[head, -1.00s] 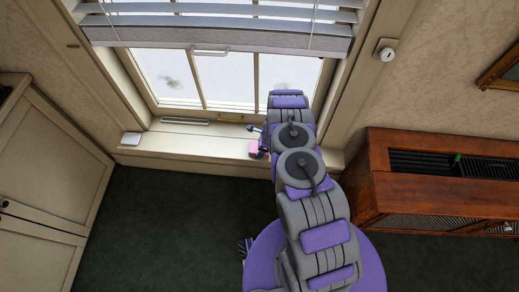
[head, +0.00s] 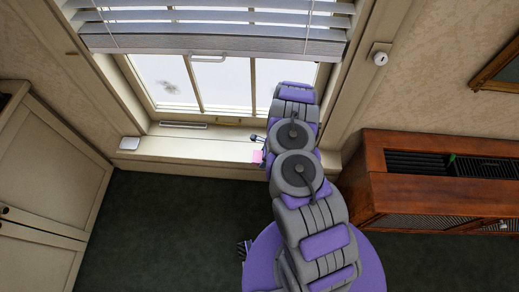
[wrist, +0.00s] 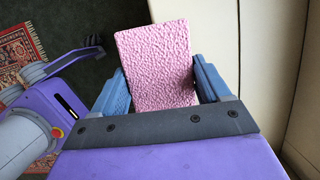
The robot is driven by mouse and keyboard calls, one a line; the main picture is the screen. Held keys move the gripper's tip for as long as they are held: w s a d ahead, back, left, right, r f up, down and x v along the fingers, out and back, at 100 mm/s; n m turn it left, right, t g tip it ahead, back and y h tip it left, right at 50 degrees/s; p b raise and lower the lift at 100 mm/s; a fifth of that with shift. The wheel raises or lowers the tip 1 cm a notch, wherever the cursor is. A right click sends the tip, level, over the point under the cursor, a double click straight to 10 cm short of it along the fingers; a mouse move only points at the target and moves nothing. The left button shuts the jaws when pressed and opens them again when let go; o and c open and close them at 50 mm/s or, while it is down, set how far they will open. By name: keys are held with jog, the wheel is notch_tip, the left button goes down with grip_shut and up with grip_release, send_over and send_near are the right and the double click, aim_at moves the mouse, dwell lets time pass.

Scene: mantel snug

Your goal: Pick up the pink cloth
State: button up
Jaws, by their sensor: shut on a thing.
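The pink cloth (wrist: 155,62) is a flat, textured rectangle in the wrist view. It sits between the two blue fingers of my gripper (wrist: 160,85), which is shut on it. In the head view a small part of the pink cloth (head: 257,157) shows at the front edge of the window sill, beside my arm. My gripper (head: 258,142) is mostly hidden there by my arm. Whether the cloth still touches the sill cannot be told.
The pale window sill (head: 190,148) runs under the window, with a small white square item (head: 129,143) at its left end. A wooden cabinet (head: 430,190) stands at right, a cream cupboard (head: 45,180) at left. The dark carpet (head: 170,225) between is clear.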

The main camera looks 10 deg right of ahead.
jog(key=s+d, duration=0.2)
jog(key=s, duration=0.7)
jog(key=shift+s+r, duration=0.25)
jog(key=shift+r, duration=0.15)
jog(key=o, duration=0.5)
jog(key=c, duration=0.4)
